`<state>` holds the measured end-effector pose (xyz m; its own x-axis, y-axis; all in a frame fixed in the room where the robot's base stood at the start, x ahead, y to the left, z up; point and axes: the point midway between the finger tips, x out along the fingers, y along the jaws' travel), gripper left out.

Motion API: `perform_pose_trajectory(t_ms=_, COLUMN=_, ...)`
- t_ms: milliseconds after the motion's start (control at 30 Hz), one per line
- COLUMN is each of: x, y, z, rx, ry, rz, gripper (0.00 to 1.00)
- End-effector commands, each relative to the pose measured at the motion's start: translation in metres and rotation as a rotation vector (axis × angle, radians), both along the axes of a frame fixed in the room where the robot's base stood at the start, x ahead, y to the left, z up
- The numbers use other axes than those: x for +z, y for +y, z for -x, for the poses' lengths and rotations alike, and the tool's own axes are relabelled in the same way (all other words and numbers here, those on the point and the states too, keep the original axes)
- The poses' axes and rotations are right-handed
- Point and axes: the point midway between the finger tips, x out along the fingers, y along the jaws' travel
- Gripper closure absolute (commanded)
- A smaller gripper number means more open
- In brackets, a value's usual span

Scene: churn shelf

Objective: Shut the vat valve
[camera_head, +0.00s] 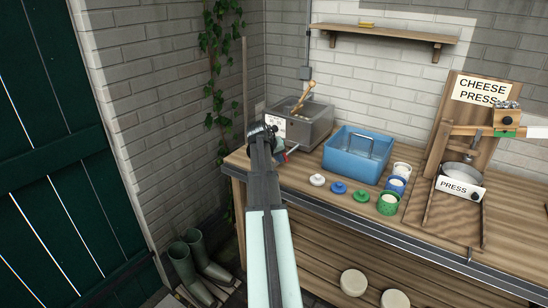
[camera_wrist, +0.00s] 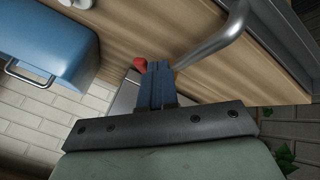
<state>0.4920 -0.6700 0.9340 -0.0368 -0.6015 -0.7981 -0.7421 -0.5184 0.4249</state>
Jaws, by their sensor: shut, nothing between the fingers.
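The vat (camera_head: 312,128) is a grey metal box at the bench's back left corner, with a wooden-handled tool in it. My gripper's dark fingers are together and empty. My arm hides part of the valve in the head view, so its setting is unclear.
A curved silver tube (camera_wrist: 215,45) passes close to the fingertips. A blue tub (camera_head: 352,158) stands right of the vat. Several small lids and cups lie in front of it. The cheese press (camera_head: 462,165) stands further right. A metal rail (camera_head: 345,216) runs along the bench front.

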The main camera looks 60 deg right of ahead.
Motion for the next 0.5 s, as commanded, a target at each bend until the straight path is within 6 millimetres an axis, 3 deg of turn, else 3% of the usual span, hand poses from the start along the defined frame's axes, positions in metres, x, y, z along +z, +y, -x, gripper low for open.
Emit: perform_pose_trajectory(t_ms=500, x=0.0, y=-0.023, z=0.031, rx=0.445, ry=-0.002, rz=0.0, gripper=1.0)
